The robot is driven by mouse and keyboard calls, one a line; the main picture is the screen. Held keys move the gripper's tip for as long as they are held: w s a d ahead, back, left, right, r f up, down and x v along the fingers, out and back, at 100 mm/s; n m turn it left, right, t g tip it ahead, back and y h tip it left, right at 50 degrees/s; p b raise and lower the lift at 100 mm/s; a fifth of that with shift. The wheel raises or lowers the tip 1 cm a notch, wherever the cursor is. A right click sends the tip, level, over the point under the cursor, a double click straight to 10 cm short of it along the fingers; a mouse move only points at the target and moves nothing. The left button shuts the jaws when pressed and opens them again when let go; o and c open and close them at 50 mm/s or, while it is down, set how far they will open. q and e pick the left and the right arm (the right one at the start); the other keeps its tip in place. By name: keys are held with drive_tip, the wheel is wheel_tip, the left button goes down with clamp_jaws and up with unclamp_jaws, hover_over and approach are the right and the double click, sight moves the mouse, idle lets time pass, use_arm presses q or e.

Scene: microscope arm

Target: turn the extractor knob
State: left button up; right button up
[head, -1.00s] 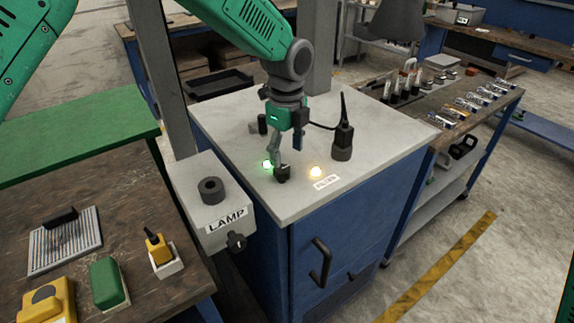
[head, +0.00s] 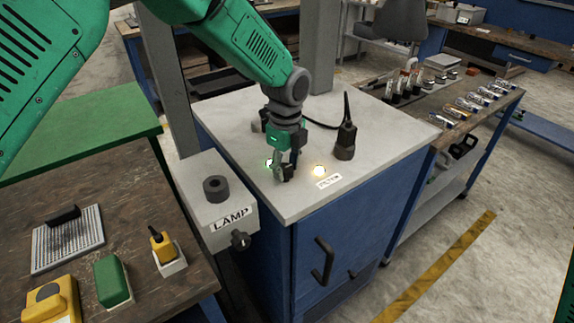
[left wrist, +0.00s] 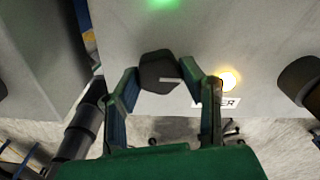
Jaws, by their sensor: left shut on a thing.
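The extractor knob is a dark, faceted cap with a white pointer line, on the pale top of the blue cabinet (head: 240,112). In the left wrist view the knob (left wrist: 158,72) sits between the fingertips, its line pointing right. My left gripper (head: 284,172) is shut on the knob, with a finger on each side; it also shows in the left wrist view (left wrist: 160,76). In the head view the fingers largely hide the knob. A green light (head: 268,163) glows just left of the gripper, and a yellow-white light (head: 319,171) glows to its right. My right gripper is not in view.
A grey LAMP box (head: 213,205) with a dark knob (head: 240,240) on its front stands left of the cabinet. A black upright device (head: 346,138) with a cable stands behind the lights. A label (head: 329,181) lies near the cabinet's front edge.

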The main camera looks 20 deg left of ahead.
use_arm(q)
drive_tip(key=shift+w+a, duration=0.2)
drive_tip(key=shift+a, duration=0.25)
drive_tip(key=shift+r+n, duration=0.1)
drive_tip(key=shift+n, duration=0.2)
drive_tip(key=shift+d+r+n+p, duration=0.1)
drive_tip(key=shift+d+n+p, duration=0.05)
drive_tip(key=shift+n+p, duration=0.7)
drive_tip(key=n+p, duration=0.1)
drive_tip(key=n, duration=0.1)
drive_tip(key=shift+n, duration=0.35)
drive_tip(key=n+p, duration=0.1)
drive_tip(key=n, duration=0.1)
drive_tip(key=shift+n, duration=0.4)
drive_tip(key=n+p, duration=0.1)
drive_tip(key=n, duration=0.4)
drive_tip(key=shift+s, duration=0.15)
drive_tip(key=n, duration=0.4)
drive_tip(key=shift+s+f+p, duration=0.1)
drive_tip(key=shift+f+p, duration=0.1)
drive_tip(key=shift+p, duration=0.2)
drive_tip(key=shift+n, duration=0.5)
drive_tip(key=shift+s+f, duration=0.1)
drive_tip(key=shift+s, duration=0.05)
